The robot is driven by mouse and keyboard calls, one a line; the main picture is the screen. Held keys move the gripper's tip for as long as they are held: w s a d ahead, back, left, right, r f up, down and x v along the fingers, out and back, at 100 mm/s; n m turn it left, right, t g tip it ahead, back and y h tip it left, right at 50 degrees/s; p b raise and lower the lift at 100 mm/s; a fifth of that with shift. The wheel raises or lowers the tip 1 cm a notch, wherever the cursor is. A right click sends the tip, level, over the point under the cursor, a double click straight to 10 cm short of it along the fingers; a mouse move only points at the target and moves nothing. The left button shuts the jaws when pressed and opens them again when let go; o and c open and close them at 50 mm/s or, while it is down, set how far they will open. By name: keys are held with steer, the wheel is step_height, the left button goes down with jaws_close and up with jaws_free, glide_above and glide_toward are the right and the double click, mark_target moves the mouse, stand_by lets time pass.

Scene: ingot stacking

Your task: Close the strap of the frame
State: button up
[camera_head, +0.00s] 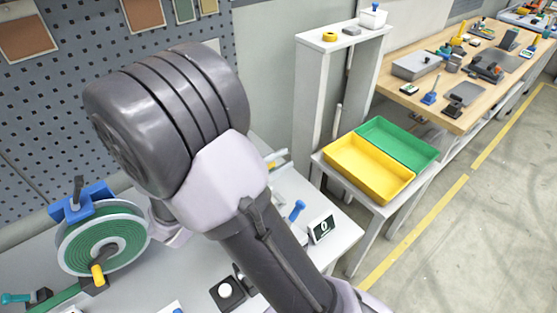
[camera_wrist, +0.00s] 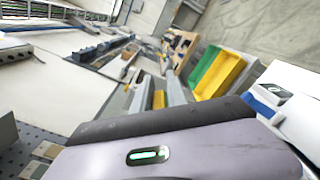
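A reel of green strap (camera_head: 104,238) stands upright in a blue holder (camera_head: 82,201) at the left of the grey bench in the head view. A green band runs low along the bench from it. I cannot make out the frame or a strap closure; my arm covers the middle of the bench. The end of my arm is hidden behind its own links in the head view. In the wrist view, two grey bars (camera_wrist: 178,92) with a yellow piece (camera_wrist: 158,99) between them show beyond my lilac arm casing. They may be my gripper's fingers (camera_wrist: 158,92), but I cannot tell their state.
A white push button (camera_head: 225,291) and a small display reading 0 (camera_head: 321,228) are on the bench, with a blue-handled item (camera_head: 297,210) close by. Yellow (camera_head: 367,168) and green (camera_head: 398,143) trays stand on a side table at right. A pegboard (camera_head: 60,90) rises behind.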

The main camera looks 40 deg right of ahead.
steer(key=o, duration=0.4)
steer(key=shift+w, duration=0.1)
steer(key=shift+c, duration=0.2)
